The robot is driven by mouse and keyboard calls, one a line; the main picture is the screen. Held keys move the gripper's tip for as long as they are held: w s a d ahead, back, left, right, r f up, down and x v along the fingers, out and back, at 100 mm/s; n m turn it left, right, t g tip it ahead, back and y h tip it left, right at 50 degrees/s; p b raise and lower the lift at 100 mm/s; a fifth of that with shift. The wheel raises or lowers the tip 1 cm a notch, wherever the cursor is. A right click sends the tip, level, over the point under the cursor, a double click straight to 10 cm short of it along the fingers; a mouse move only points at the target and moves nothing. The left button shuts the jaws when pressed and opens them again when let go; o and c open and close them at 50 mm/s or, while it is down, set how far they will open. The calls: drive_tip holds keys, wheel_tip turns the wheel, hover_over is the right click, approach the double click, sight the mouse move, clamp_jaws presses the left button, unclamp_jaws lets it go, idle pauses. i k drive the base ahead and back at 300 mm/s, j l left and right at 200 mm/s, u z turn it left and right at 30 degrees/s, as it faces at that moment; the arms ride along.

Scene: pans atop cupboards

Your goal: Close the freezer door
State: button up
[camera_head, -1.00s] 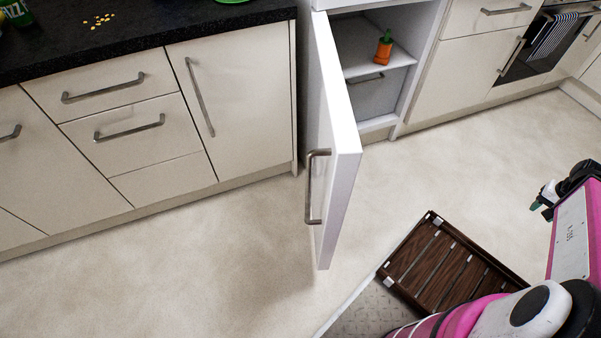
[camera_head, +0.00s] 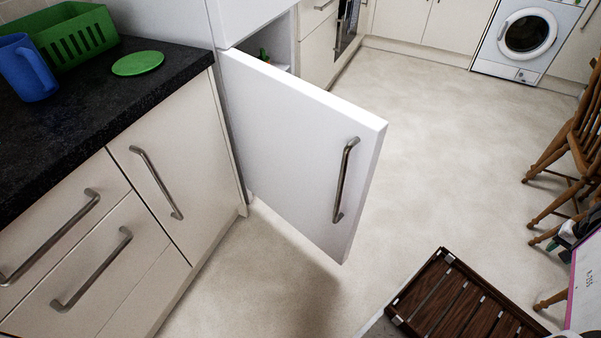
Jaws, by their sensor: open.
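The white freezer door (camera_head: 292,145) stands wide open, swung out from the tall white unit (camera_head: 252,22) at the upper middle. Its outer face and vertical metal handle (camera_head: 345,180) are toward me. The door hides most of the freezer's inside; only the top of a green item (camera_head: 263,54) shows over its upper edge.
A black worktop (camera_head: 100,95) with a green basket (camera_head: 62,38), blue jug (camera_head: 27,70) and green plate (camera_head: 138,63) is at left. Wooden chairs (camera_head: 570,165) stand at right. A washing machine (camera_head: 527,40) is at the back. Clear floor (camera_head: 445,130) lies right of the door.

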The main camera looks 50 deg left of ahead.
sight(311, 154)
drive_tip(key=k+u, duration=0.2)
drive_tip(key=u, duration=0.15)
drive_tip(key=k+j+u, duration=0.15)
drive_tip(key=u, duration=0.2)
drive_tip(key=k+j+u, duration=0.1)
drive_tip(key=u, duration=0.2)
drive_tip(key=k+u, duration=0.1)
drive_tip(key=u, duration=1.25)
drive_tip(key=k+j+u, duration=0.2)
